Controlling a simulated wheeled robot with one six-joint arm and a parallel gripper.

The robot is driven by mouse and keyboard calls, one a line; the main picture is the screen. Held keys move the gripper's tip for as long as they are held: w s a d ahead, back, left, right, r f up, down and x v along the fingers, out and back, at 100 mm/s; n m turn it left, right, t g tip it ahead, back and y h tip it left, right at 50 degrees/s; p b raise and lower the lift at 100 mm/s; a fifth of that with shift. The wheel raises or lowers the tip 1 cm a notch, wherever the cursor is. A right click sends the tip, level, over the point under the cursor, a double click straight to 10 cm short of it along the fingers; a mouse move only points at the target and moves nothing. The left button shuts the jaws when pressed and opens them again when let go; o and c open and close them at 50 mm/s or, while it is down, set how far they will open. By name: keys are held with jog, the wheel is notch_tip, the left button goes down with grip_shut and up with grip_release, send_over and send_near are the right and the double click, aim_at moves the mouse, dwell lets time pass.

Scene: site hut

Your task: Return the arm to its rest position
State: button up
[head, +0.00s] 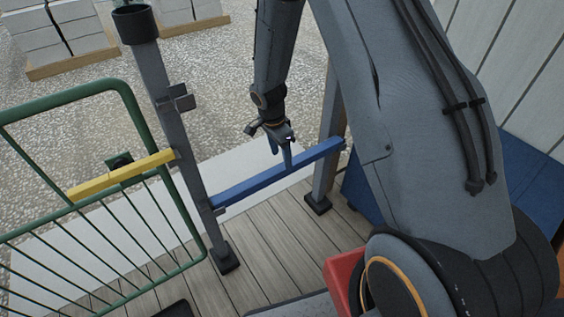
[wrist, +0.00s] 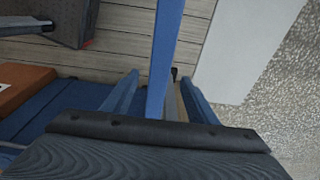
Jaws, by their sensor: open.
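My gripper (head: 280,146) is at the blue bar (head: 262,184), which spans between two grey posts in the head view. In the wrist view my gripper (wrist: 160,98) has its two blue fingers apart, with the blue bar (wrist: 166,50) running between them in the picture. Whether the fingers touch the bar cannot be told. My arm comes down from the top of the head view and its upper links cover part of the right side.
A grey post (head: 185,150) stands left of the bar, with a green gate (head: 60,100) and a yellow bar (head: 120,176) beside it. Another post (head: 328,150) stands at the bar's right end. Wooden decking (head: 270,250) lies below. Pallets of blocks (head: 62,35) stand far back on gravel.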

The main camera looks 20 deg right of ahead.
jog(key=shift+a+r, duration=0.15)
jog(key=shift+r, duration=0.7)
jog(key=shift+s+r, duration=0.1)
jog(key=s+d+r+n+y+p, duration=0.1)
jog(key=s+r+n+p, duration=0.3)
jog(key=s+r+n, duration=1)
jog(key=s+r, duration=0.8)
jog(key=s, duration=0.2)
jog(key=shift+s+r+g+y, duration=0.3)
jog(key=shift+s+r+y, duration=0.05)
jog(key=shift+r+y, duration=0.05)
